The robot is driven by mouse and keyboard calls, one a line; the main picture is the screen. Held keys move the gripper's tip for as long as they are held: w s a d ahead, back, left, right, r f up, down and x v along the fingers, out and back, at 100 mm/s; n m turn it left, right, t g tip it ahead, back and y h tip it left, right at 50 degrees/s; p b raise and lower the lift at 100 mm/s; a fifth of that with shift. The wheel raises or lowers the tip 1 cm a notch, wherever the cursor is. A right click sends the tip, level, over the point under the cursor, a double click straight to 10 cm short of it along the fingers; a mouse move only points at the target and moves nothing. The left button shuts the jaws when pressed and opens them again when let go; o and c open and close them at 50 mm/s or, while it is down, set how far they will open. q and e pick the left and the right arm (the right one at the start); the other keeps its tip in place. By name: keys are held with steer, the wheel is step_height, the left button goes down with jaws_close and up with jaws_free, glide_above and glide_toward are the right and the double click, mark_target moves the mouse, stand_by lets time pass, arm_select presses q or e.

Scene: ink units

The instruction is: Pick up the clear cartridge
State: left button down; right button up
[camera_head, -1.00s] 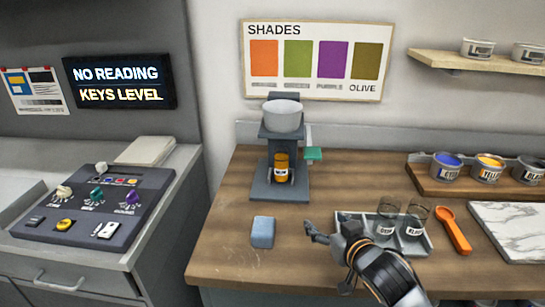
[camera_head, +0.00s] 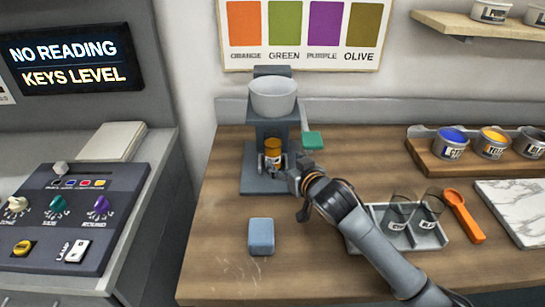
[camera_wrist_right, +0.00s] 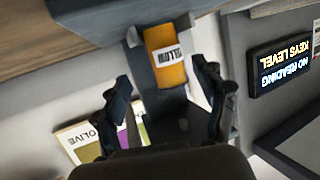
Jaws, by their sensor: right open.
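Two clear, see-through cartridges, a left one (camera_head: 396,214) and a right one (camera_head: 430,206), stand in the grey tray (camera_head: 436,241) on the wooden counter. Their labels are too small to read surely. An amber cartridge (camera_head: 273,149) stands in the grey stand (camera_head: 262,185) under the white bowl. In the right wrist view this amber cartridge (camera_wrist_right: 165,58) has a label reading YELLOW. My right gripper (camera_head: 274,163) is open in front of it, with the fingertips (camera_wrist_right: 165,82) to either side of its near end. I cannot tell if they touch it. My left gripper is not in view.
A blue block (camera_head: 261,237) lies in front of the stand. A green tab (camera_head: 312,140) juts from the stand's right. An orange scoop (camera_head: 464,217) lies right of the tray. A wooden rack of paint cans (camera_head: 468,176) stands behind. The counter's front left is clear.

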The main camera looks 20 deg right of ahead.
mark_target(277, 157)
steer(key=shift+w+a+f+p, duration=0.1)
steer(key=shift+w+a+p, duration=0.1)
steer(key=shift+w, duration=0.4)
steer(key=shift+w+a+f+p, duration=0.1)
steer(key=shift+w+a+p, duration=0.1)
steer(key=shift+w, duration=0.35)
steer(key=shift+x, duration=1.2)
steer(key=shift+w+a+f, duration=0.15)
steer(key=shift+w+f, duration=0.05)
steer(key=shift+w, duration=0.05)
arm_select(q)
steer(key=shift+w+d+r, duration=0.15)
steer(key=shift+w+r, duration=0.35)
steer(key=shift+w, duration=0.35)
arm_select(e)
steer(key=c, duration=1.3)
